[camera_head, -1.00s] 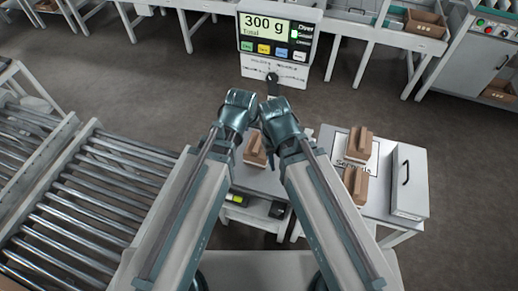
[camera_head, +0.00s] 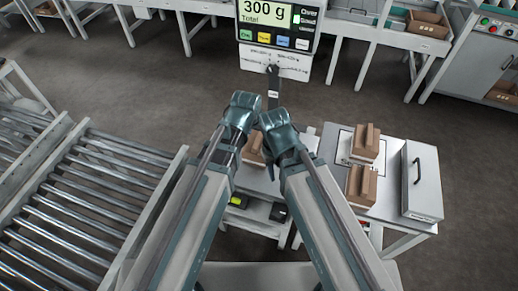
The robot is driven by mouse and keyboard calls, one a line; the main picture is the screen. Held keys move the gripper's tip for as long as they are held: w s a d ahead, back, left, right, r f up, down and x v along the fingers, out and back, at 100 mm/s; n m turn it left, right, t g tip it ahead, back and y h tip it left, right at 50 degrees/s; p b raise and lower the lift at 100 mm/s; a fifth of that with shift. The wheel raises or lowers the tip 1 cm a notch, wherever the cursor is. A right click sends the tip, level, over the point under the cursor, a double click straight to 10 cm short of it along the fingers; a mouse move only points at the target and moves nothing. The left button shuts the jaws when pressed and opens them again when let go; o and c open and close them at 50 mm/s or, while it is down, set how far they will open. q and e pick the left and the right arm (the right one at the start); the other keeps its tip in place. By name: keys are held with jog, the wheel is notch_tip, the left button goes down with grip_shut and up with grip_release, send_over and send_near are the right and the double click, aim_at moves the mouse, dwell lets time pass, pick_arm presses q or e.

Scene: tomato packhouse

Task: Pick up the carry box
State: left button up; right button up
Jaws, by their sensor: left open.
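A brown carry box (camera_head: 252,151) with a raised middle stands on the small grey table between my two arms, partly hidden by them. Two similar brown boxes, a rear one (camera_head: 365,146) and a front one (camera_head: 361,187), stand on the white table at right. My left gripper (camera_head: 241,110) is at the end of the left arm, just above and left of the middle box in the picture. It is open, and no box shows in it. My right gripper (camera_head: 279,132) is beside it, close to that box.
A scale display (camera_head: 277,22) reading 300 g stands behind the small table on a post. A roller conveyor (camera_head: 90,195) fills the left. A grey panel with a black handle (camera_head: 421,180) is at the right table's edge. Grey floor is open beyond the arms.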

aim_at(259, 138)
pick_arm(q)
jog(key=shift+b+x, duration=2.15)
jog(key=shift+x, duration=0.3)
pick_arm(e)
jog(key=shift+f, duration=2.35)
pick_arm(q)
jog(key=shift+s+a+f, duration=0.1)
jog(key=shift+s+f, duration=0.05)
jog(key=shift+f, duration=0.1)
pick_arm(e)
jog(key=shift+f, duration=0.2)
pick_arm(q)
jog(key=shift+c, duration=0.2)
grip_shut()
